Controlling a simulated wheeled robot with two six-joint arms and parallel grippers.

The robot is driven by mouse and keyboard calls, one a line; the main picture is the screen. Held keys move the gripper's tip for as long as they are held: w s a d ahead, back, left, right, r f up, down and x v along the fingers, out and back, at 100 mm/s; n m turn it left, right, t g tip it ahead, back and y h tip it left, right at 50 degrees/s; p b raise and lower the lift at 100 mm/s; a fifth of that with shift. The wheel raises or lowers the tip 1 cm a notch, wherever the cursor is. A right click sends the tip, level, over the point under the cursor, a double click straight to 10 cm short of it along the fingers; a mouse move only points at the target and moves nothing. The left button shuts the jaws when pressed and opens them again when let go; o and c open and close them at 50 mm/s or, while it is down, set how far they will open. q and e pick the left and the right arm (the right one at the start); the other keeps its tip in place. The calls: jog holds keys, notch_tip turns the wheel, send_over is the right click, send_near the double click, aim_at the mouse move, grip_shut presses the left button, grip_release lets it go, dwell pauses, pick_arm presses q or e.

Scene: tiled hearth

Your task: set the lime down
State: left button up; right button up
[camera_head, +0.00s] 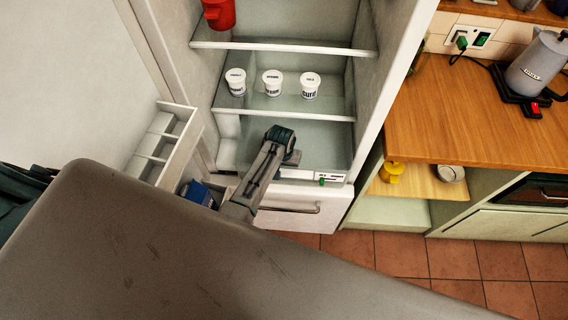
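I cannot make out a lime anywhere in the head view. A thin grey arm of mine reaches up from behind a large grey link of mine into the lower part of the open fridge (331,140). It ends in a dark teal joint (280,136) over the low compartment, below the shelf with the white tubs. The fingers are hidden behind this joint, so I cannot see whether they are open, shut or holding anything. The arm seems to be my left one, but its root is covered. No second gripper shows.
White tubs (272,83) stand on the middle fridge shelf (283,112); a red container (218,14) is on the shelf above. The open fridge door with racks (165,145) is at left, a wooden counter (480,115) with a grey kettle (538,62) at right. A yellow object (392,171) sits below the counter.

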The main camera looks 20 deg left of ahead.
pick_arm(q)
jog(key=shift+f, duration=0.15)
jog(key=o, duration=1.1)
jog(key=shift+c, duration=0.2)
notch_tip(320, 180, up, 12)
jog(key=s+b, duration=0.1)
jog(key=shift+s, duration=0.2)
